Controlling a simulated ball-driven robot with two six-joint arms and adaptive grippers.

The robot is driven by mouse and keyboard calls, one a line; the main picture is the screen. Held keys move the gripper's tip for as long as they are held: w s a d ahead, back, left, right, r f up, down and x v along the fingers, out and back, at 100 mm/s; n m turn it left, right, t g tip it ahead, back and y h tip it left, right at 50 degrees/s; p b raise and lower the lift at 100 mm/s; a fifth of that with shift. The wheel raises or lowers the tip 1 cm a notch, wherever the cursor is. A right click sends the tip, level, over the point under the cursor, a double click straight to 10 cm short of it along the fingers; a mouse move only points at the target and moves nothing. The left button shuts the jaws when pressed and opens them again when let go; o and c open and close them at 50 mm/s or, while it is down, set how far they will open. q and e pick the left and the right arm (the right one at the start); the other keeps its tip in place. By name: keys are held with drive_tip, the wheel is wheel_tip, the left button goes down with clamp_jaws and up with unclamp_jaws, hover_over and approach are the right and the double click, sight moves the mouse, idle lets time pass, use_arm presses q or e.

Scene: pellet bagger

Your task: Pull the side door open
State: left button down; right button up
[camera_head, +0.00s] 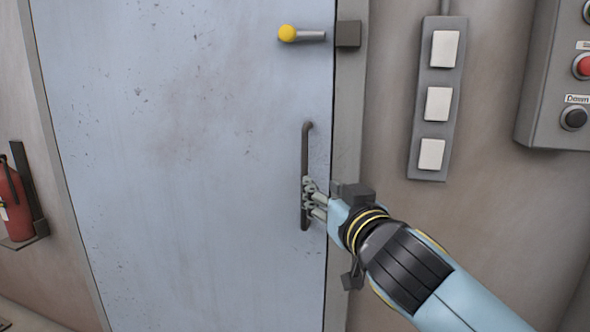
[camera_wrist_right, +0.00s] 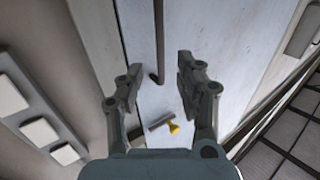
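The side door (camera_head: 200,150) is a large light-blue panel that sits flush in its frame and looks shut. A dark vertical bar handle (camera_head: 305,150) is on its right side. A latch with a yellow knob (camera_head: 288,33) points left near the door's top right edge; it also shows in the right wrist view (camera_wrist_right: 173,127). My right gripper (camera_head: 309,198) is at the lower half of the handle. In the right wrist view its fingers (camera_wrist_right: 160,76) are spread apart, with the handle (camera_wrist_right: 159,40) appearing between them and a gap on each side. My left gripper is not in view.
A grey panel with several white switches (camera_head: 437,104) is on the wall right of the door. A control box (camera_head: 550,95) with red and black buttons is farther right. A red fire extinguisher (camera_head: 14,205) hangs at the left.

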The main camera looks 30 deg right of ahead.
sight(305, 173)
drive_tip(key=p+x, duration=0.1)
drive_tip(key=x, duration=0.9)
drive_tip(key=shift+w+f, duration=0.1)
drive_tip(key=shift+w, duration=0.25)
drive_tip(key=shift+c, duration=0.2)
clamp_jaws()
